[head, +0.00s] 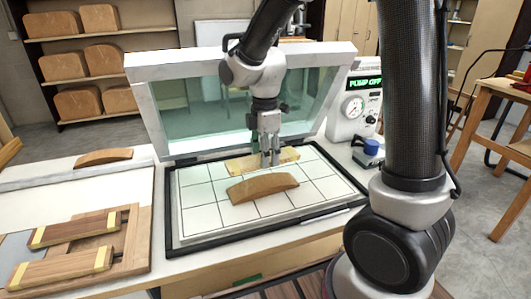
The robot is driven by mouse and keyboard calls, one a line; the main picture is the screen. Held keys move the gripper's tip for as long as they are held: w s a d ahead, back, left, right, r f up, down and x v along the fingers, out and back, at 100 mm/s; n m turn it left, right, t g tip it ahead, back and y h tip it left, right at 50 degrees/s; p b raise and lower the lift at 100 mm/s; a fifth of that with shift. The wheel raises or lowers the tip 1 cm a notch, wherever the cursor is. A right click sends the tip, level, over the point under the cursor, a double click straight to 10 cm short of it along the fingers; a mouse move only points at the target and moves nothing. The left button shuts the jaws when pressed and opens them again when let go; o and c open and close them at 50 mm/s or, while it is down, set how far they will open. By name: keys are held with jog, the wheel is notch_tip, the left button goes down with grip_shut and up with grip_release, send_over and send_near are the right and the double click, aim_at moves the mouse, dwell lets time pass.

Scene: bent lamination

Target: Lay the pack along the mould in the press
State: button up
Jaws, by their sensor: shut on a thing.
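The mould (263,189) is a brown wooden block with an arched top. It sits on the white gridded bed of the press (205,215), near the middle. The press lid (185,115), a pale frame with a clear pane, stands open at the back. My gripper (270,160) points down over the bed, behind the mould, and is shut on a pale pack (243,164) with yellowish ends. The pack lies crosswise behind the mould, roughly in line with it. I cannot tell whether the pack touches the bed. The fingers hide part of it.
Two more yellow-ended packs (75,228) (62,270) lie on a wooden tray (140,225) at left. A curved wooden piece (104,157) lies behind them. The bed's front is clear.

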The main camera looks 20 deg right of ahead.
aim_at(265, 181)
jog(key=shift+f, duration=2.75)
jog(key=shift+f, duration=0.6)
jog(key=o, duration=1.2)
jog(key=shift+c, duration=0.2)
